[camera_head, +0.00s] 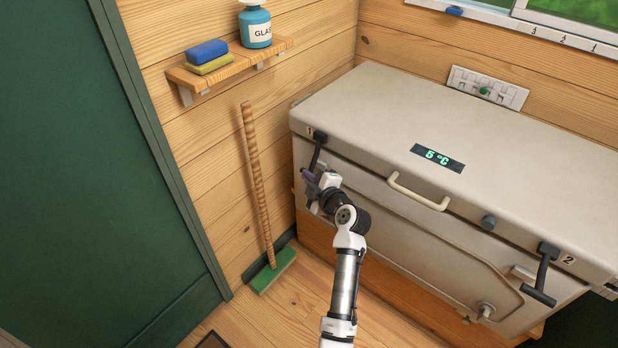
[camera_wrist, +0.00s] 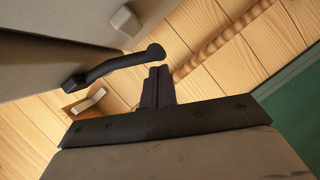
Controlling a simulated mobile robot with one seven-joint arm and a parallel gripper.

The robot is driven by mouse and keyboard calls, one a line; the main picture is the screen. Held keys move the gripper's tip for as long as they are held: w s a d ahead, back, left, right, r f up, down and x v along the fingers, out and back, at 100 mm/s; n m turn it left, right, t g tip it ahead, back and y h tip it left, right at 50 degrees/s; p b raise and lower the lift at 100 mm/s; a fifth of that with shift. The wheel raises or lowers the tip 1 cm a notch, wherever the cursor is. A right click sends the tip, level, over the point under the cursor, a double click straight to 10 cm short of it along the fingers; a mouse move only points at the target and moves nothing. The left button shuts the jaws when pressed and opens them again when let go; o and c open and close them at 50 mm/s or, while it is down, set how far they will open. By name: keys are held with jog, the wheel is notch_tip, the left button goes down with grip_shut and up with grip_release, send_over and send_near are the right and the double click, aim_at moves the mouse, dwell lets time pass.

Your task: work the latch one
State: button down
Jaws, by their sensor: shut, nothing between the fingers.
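Latch 1 (camera_head: 318,149) is a black lever at the left end of the chest's front, beside a "1" label. In the head view its lower end is hidden behind my gripper (camera_head: 309,177). In the wrist view the latch's black arm (camera_wrist: 112,67) runs across to a rounded end. My gripper (camera_wrist: 159,70) is shut and empty, its dark fingertips just beside that rounded end; I cannot tell whether they touch. Latch 2 (camera_head: 545,272) is a similar black lever at the right of the front, hanging down with a crossbar at its end.
The pale chest (camera_head: 400,110) has a lid handle (camera_head: 418,192), a display reading 5 °C (camera_head: 437,158) and a drain pipe (camera_head: 486,310). A broom (camera_head: 258,190) leans at the left wall. A shelf (camera_head: 228,68) holds sponges and a bottle. A green door (camera_head: 90,150) stands at left.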

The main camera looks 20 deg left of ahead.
jog(key=shift+f+b, duration=0.15)
jog(key=shift+b, duration=0.15)
jog(key=b, duration=0.4)
jog(key=w+f+n+b, duration=0.1)
jog(key=b, duration=0.3)
jog(key=shift+w+d+f+t+b, duration=0.1)
jog(key=shift+w+d+t+b, duration=0.05)
jog(key=shift+d+t+b, duration=0.2)
jog(key=shift+a+r, duration=0.1)
jog(key=shift+r, duration=0.15)
